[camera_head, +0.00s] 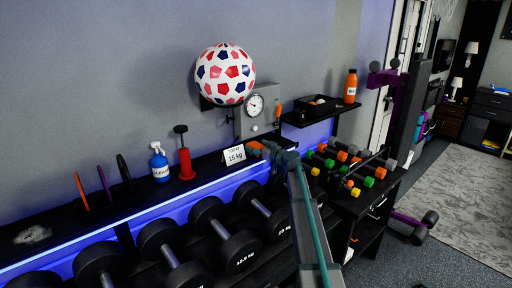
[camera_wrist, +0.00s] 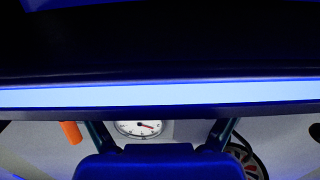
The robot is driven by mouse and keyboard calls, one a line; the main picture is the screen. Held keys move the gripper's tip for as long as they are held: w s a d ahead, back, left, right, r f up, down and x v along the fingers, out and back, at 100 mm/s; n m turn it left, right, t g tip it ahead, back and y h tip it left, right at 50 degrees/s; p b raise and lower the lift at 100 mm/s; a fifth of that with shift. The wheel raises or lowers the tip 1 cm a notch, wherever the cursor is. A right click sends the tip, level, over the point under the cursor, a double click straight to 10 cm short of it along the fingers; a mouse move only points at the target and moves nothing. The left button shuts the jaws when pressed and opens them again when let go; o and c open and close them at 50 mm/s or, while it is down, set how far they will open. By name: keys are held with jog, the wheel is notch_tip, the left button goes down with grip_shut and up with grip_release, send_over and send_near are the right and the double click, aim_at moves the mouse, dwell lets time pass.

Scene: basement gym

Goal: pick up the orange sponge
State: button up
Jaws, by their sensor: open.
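A small orange patch (camera_head: 255,145), which looks like the sponge, shows on the black shelf just behind the 15 kg sign. My gripper (camera_head: 268,151) is right beside it and partly covers it, so its full shape is hidden. I cannot tell whether they touch. In the wrist view my gripper (camera_wrist: 161,126) has its two fingers spread apart with nothing held between them. The sponge cannot be made out in the wrist view. A bright blue-white light strip and dark shelf fill its upper part.
A white sign (camera_head: 234,156) stands left of my gripper. A red stand (camera_head: 186,163) and blue spray bottle (camera_head: 160,164) are farther left. A grey box with a dial (camera_head: 255,105) and a ball (camera_head: 225,75) are behind. Dumbbells (camera_head: 170,255) line the rack in front. Colored weights (camera_head: 345,165) lie right.

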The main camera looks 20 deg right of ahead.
jog(key=c, duration=1)
